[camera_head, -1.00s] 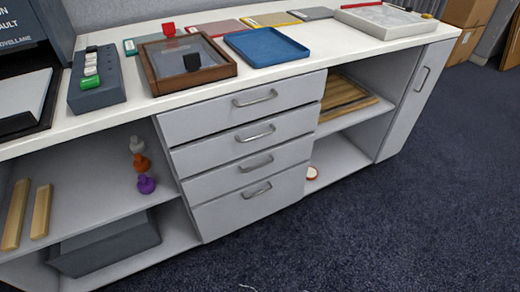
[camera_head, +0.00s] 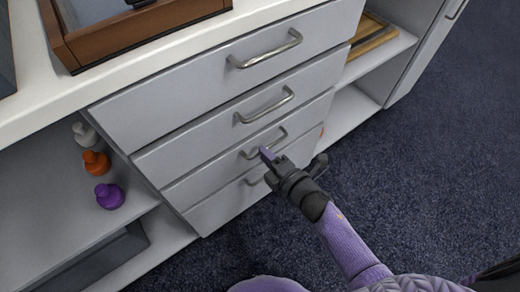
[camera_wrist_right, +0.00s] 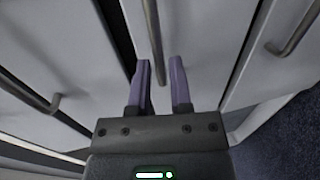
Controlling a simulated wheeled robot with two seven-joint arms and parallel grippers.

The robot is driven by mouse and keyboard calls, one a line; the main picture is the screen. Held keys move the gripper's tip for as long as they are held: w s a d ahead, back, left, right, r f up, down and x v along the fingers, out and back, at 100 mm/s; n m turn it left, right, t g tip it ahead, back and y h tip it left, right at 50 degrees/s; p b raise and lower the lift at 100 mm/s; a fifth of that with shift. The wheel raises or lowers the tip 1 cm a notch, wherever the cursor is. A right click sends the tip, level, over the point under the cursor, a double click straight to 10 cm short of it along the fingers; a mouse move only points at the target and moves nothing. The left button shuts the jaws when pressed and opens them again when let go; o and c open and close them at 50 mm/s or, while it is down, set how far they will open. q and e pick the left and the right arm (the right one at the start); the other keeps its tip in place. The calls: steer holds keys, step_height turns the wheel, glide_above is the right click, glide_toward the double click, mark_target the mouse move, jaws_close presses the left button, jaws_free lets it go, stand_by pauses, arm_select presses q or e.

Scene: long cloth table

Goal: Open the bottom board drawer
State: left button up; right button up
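The bottom drawer (camera_head: 214,211) is the lowest of the grey drawer fronts and looks closed. Its metal handle (camera_head: 254,181) is partly hidden behind my right gripper (camera_head: 268,167). The gripper is in front of the two lowest drawers, with one finger close to the handle of the drawer above (camera_head: 267,143). My left gripper is not in view.
Two upper drawers with handles (camera_head: 264,50) (camera_head: 265,105) look closed. Open shelves flank the drawers; the left one holds a purple figure (camera_head: 109,196) and an orange figure (camera_head: 96,163). A brown wooden tray (camera_head: 130,30) stands on top. Carpet (camera_head: 420,170) in front is clear.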

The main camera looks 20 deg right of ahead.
steer(key=shift+b+x, duration=0.3)
steer(key=shift+x, duration=0.9)
jaws_close()
stand_by(0.3)
